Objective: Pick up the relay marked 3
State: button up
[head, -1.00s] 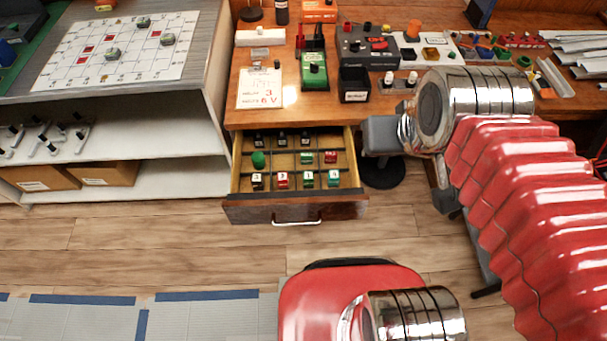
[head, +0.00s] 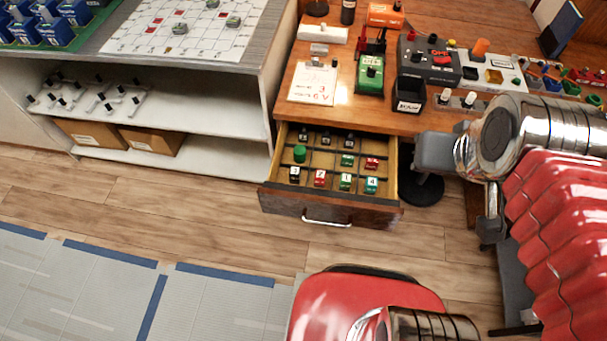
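A black relay (head: 294,175) with a white label stands at the left end of the front row in the open drawer (head: 308,207). Its label looks like a 3, though the print is tiny. To its right stand a red relay (head: 320,179) with a label that looks like 7, then green relays that seem marked 1 (head: 346,182) and 4 (head: 371,185). My red-sleeved arm with chrome joints is at the right, beside the drawer. I cannot make out my gripper's fingers in the head view.
A card (head: 314,82) on the wooden bench (head: 300,112) shows a red 3 and 6 V. The drawer's back rows hold black relays, a green knob-like piece (head: 299,154), a green and a red relay. A white shelf (head: 200,150) stands left. Floor before the drawer is clear.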

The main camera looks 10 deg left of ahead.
aim_at(295, 173)
jog(key=u, duration=1.7)
jog(key=i, duration=0.65)
jog(key=u, duration=0.5)
